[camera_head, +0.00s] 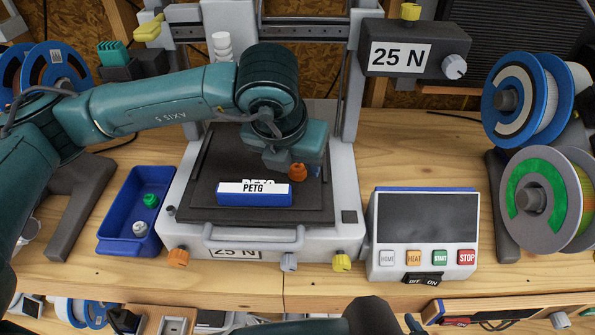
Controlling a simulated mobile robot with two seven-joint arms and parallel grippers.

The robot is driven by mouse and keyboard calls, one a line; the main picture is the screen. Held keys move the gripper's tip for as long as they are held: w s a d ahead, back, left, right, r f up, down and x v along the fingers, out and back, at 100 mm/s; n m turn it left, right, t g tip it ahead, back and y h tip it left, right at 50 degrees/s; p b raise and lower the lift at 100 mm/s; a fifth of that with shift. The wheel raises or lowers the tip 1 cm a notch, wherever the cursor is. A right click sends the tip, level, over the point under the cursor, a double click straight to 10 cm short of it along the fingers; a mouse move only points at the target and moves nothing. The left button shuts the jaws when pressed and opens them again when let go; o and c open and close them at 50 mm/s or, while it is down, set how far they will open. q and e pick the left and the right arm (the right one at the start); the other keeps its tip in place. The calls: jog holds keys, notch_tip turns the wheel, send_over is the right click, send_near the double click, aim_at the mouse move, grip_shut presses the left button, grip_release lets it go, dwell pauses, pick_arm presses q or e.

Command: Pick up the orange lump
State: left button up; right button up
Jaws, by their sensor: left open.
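The orange lump (297,173) is on the dark print bed (200,205) of the printer, towards the right of the bed. It is small, roundish and stepped, and its top is close under my left gripper. My left gripper (299,164) is open and points down at the lump from above. Its fingers are partly hidden by the gripper body, and I cannot tell whether they touch the lump. My right gripper is not in view; only part of my right arm shows at the bottom edge.
A blue-and-white PETG block (254,194) lies on the bed just left of and in front of the lump. A blue tray (106,233) with a green and a grey piece stands left. A control box (385,270) and spools (519,100) stand right.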

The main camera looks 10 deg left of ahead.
aim_at(297, 172)
pick_arm(q)
jog(key=x, duration=0.2)
jog(key=shift+w+f+b, duration=0.2)
jog(key=shift+f+b, duration=0.05)
jog(key=shift+b, duration=0.05)
jog(key=shift+c, duration=0.4)
jog(key=c, duration=1)
jog(key=shift+o, duration=0.2)
jog(key=shift+w+r, duration=0.1)
jog(key=shift+r, duration=0.1)
